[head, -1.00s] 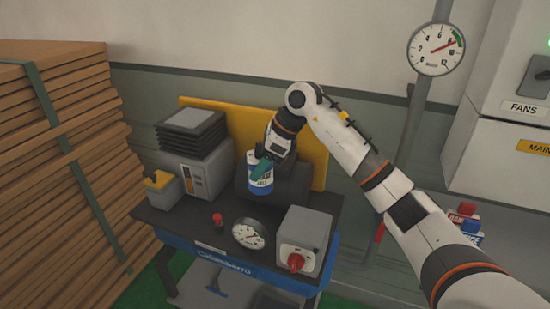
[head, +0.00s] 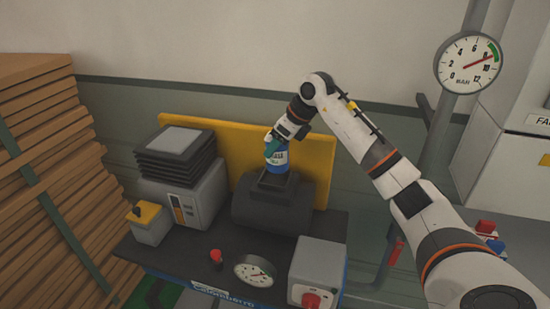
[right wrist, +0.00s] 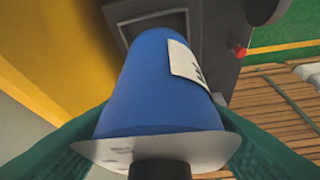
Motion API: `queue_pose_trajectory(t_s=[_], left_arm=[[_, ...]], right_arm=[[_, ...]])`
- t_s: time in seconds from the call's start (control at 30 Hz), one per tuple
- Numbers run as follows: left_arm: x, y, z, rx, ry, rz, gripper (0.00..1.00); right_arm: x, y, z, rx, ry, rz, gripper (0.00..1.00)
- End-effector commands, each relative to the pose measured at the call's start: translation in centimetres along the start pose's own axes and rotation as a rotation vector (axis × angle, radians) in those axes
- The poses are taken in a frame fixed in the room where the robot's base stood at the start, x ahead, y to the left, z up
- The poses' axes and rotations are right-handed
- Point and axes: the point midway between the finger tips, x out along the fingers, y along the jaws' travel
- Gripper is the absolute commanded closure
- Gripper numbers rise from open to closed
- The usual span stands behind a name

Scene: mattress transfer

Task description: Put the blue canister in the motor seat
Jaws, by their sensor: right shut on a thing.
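The blue canister (head: 277,160), with a white label, is upright in my right gripper (head: 272,143). Its teal fingers are shut on the canister's upper part. The canister's lower end is at the square motor seat (head: 274,180) on top of the dark grey motor (head: 265,208); I cannot tell whether it touches or is inside. In the right wrist view the canister (right wrist: 155,85) fills the middle between the teal fingers, with the dark seat frame (right wrist: 128,12) beyond its far end. My left gripper is not in view.
A yellow panel (head: 215,137) stands behind the motor. A grey box with black stacked plates (head: 175,155) and a yellow-topped box (head: 149,222) are at left. A dial gauge (head: 254,270), a red knob (head: 215,256) and a switch box (head: 318,268) are in front.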

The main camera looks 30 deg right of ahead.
Motion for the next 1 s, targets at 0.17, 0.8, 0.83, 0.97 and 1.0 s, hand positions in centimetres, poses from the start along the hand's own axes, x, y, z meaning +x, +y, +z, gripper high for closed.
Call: queue_pose_trajectory(t_s=[0.17,0.8,0.83,0.97,1.0], left_arm=[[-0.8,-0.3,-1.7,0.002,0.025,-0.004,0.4],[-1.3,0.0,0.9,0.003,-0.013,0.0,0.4],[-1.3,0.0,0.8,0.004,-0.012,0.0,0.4],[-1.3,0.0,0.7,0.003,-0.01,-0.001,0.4],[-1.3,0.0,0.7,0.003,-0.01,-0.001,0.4]], right_arm=[[1.5,-0.1,0.8,0.001,0.001,-0.003,0.78],[4.4,0.0,2.4,-0.001,0.002,0.0,0.35],[4.4,0.0,2.4,-0.001,0.002,0.0,0.3],[4.4,-0.1,2.4,-0.001,0.002,-0.001,0.23],[4.4,-0.1,2.4,-0.001,0.002,-0.001,0.23]])
